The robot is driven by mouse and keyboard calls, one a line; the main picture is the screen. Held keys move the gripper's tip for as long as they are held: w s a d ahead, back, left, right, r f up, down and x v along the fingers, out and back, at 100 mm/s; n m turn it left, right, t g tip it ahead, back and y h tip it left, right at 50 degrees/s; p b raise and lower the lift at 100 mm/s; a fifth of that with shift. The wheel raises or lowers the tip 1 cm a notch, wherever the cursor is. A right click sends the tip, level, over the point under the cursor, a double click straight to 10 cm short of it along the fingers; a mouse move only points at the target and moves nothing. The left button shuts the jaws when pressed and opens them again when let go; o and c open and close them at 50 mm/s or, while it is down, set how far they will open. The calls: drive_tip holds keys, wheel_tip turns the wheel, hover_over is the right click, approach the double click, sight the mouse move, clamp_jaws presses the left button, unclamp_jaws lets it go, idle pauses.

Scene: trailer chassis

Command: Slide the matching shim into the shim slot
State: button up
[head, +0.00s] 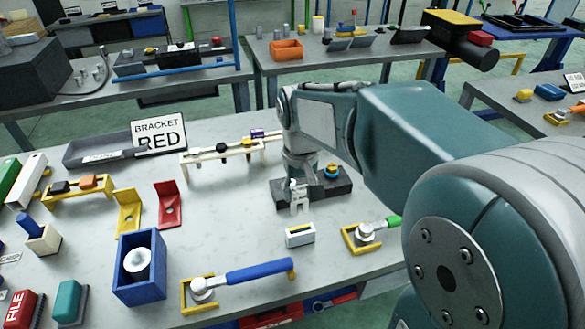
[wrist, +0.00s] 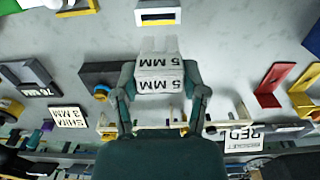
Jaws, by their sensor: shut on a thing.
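My gripper (wrist: 158,92) is shut on a white shim (wrist: 160,72) marked "5 MM", with one finger on each side of it. In the head view my gripper (head: 298,183) points down over the table, and the white shim (head: 299,199) shows small below it. The pale slot block (head: 300,235) with a dark opening stands on the table in front of the held shim. It also shows at the top of the wrist view (wrist: 160,14), apart from the shim. A small sign (wrist: 70,118) reads "SHIM" and a millimetre size; its digit is hard to read.
A dark block (head: 340,187) with a coloured ring stands close beside my gripper. A green-handled tool (head: 372,233) in a yellow holder is right of the slot block. A blue-handled tool (head: 245,276) lies in front. Red (head: 170,205) and yellow brackets stand left. Clear tabletop lies left of the slot block.

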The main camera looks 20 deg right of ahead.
sight(301, 209)
drive_tip(key=shift+s, duration=0.2)
drive_tip(key=shift+w+d, duration=0.1)
drive_tip(key=shift+d, duration=0.05)
drive_tip(key=shift+d+f, duration=0.1)
drive_tip(key=shift+f, duration=0.05)
drive_tip(key=shift+a+f, duration=0.2)
drive_tip(key=shift+f, duration=1.4)
drive_tip(key=shift+d+f, duration=0.1)
drive_tip(key=shift+f, duration=1)
drive_tip(key=shift+f, duration=2.45)
drive_tip(key=o, duration=1.2)
drive_tip(key=shift+o, duration=0.4)
